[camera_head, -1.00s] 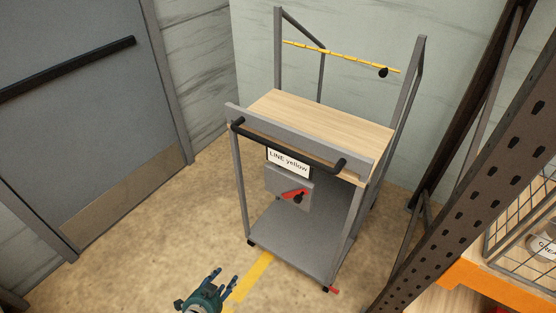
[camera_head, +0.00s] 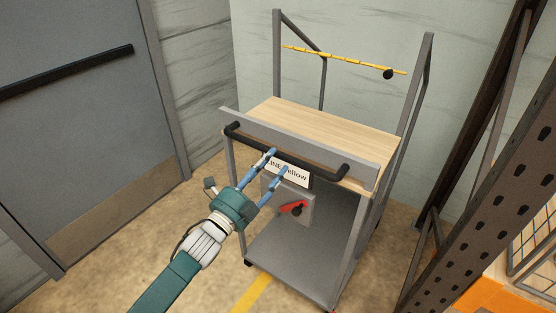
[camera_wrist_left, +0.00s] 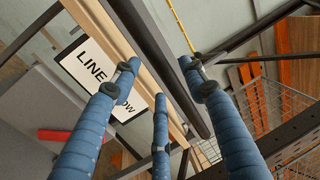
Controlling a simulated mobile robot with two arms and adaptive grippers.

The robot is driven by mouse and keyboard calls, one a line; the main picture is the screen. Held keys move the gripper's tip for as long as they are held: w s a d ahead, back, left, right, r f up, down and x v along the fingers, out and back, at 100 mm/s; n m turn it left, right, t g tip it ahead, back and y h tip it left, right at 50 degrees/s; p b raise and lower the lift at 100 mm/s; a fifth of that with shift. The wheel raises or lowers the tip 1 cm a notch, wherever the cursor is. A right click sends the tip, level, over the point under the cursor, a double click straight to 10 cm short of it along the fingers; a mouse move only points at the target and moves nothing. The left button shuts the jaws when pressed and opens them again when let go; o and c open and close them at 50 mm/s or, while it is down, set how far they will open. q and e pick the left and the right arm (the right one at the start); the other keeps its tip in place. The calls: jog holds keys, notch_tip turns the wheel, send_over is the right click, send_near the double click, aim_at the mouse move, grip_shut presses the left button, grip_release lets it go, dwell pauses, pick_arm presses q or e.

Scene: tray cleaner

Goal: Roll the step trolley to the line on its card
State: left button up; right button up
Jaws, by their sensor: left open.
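The step trolley (camera_head: 310,125) stands upright with a pale wooden top, grey frame and grey lower deck. Its black push handle (camera_head: 285,153) runs along the near side; it also shows in the left wrist view (camera_wrist_left: 160,60). Below it is the white card (camera_head: 296,178), reading "LINE yellow" and partly covered by my fingers. A yellow line (camera_head: 252,291) lies on the floor before the trolley. My left gripper (camera_head: 276,162) is open, its fingertips close to the handle and card. In the left wrist view its blue fingers (camera_wrist_left: 158,75) point toward the handle; contact cannot be told.
A grey box with a red lever (camera_head: 293,208) hangs under the top. A grey door (camera_head: 80,100) is at left, a perforated rack post (camera_head: 485,160) close at right. Floor is clear at left.

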aim_at(278, 156)
pick_arm(q)
jog(key=shift+b+x, duration=0.5)
jog(key=shift+x, duration=1.45)
grip_shut()
